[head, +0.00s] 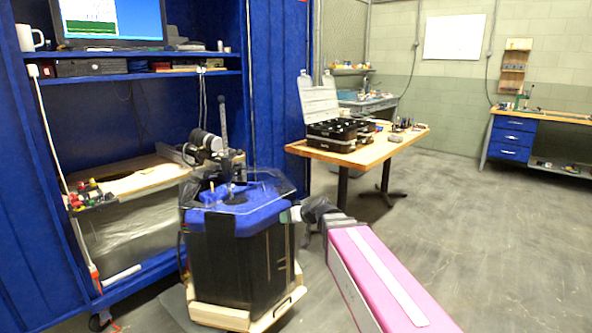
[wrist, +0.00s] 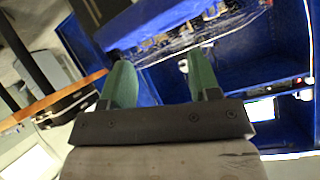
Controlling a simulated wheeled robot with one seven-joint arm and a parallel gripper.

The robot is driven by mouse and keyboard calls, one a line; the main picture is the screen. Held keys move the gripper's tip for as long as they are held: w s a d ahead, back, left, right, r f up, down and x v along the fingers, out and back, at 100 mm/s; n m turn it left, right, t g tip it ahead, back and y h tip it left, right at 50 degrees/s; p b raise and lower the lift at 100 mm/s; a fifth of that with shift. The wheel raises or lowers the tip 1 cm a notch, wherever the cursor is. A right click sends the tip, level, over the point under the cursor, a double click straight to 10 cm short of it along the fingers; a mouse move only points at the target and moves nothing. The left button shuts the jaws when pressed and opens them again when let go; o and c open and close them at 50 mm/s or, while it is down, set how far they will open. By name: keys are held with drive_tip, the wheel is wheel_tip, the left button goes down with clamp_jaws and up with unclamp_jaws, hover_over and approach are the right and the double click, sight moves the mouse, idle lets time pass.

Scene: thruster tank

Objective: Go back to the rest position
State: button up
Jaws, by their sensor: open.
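My gripper (wrist: 158,62) shows in the wrist view with its two green fingers spread apart and nothing between them. In the head view my pink arm reaches in from the lower right, and my gripper (head: 295,214) is at the right side of the black tank (head: 232,272), near its blue rim (head: 262,217). I cannot tell whether it touches the tank. The fingers are hard to make out there. In the wrist view a blue part with a clear, shiny edge (wrist: 150,25) lies beyond the fingers.
The tank stands on a pale wooden base (head: 235,317) before a blue cabinet (head: 215,90) with shelves and a monitor. A wooden table (head: 375,155) with a black case (head: 335,133) stands behind my gripper. The floor at right is clear.

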drive_tip(key=s+d+f+m+g+h, duration=0.2)
drive_tip(key=s+d+f+g+h, duration=0.2)
drive_tip(key=s+d+f, duration=0.4)
drive_tip(key=s+d+f+m+g+h, duration=0.3)
drive_tip(key=s+d+f, duration=0.5)
drive_tip(key=d+f, duration=0.4)
drive_tip(key=shift+d+g+h, duration=0.4)
drive_tip(key=shift+g+h, duration=0.2)
drive_tip(key=shift+h, duration=0.1)
drive_tip(key=shift+o, duration=0.2)
drive_tip(key=shift+s, duration=0.1)
idle(0.4)
